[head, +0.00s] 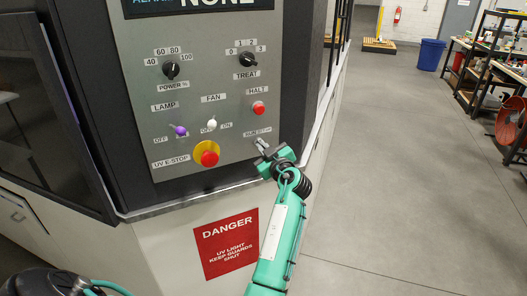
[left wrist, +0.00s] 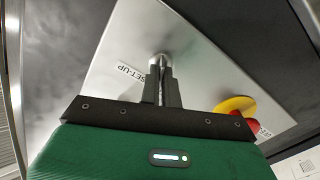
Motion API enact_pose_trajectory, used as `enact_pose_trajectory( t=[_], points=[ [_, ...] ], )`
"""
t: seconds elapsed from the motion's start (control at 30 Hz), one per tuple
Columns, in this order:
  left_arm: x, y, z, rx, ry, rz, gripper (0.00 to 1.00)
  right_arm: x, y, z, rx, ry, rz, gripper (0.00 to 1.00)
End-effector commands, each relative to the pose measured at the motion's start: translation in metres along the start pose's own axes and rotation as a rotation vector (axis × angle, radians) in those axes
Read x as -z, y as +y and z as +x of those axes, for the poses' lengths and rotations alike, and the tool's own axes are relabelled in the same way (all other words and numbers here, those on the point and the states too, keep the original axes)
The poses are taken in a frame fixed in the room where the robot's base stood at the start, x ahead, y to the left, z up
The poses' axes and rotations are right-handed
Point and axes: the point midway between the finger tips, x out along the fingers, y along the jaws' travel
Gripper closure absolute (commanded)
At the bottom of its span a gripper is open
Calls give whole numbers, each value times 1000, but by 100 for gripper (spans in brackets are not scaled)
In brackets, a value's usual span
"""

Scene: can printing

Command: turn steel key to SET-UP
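The steel key (left wrist: 162,92) shows in the left wrist view as a thin bright strip at its round silver lock (left wrist: 160,59) on the grey control panel (head: 205,95). My left gripper (head: 262,147) is at the panel's lower right corner in the head view. In the left wrist view its two dark fingers (left wrist: 163,88) are close together, one on each side of the key, and look shut on it. A label reading SET-UP (left wrist: 131,73) lies left of the lock. The fingers hide part of the key, and its exact angle is hard to tell. My right gripper is not in view.
Near the lock are the red HALT button (head: 258,108) above and the red UV E-STOP (head: 208,158) on its yellow ring to the left. LAMP (head: 180,131) and FAN (head: 211,124) toggles sit further left. Open floor (head: 400,170) lies to the right.

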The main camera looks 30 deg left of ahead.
Motion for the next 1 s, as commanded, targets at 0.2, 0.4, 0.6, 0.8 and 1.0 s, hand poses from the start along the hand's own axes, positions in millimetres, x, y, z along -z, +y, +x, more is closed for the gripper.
enact_pose_trajectory(
  t=[0.2,0.4,0.6,0.8,1.0],
  points=[
    [-3,-1,0,-2,4,161,100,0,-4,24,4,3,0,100],
    [-2,1,0,-1,3,349,100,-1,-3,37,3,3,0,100],
    [-1,2,0,-1,3,539,100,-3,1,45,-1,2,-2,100],
    [0,2,0,0,2,709,100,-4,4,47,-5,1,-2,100],
    [0,3,0,0,2,839,100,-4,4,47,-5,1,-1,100]
  ],
)
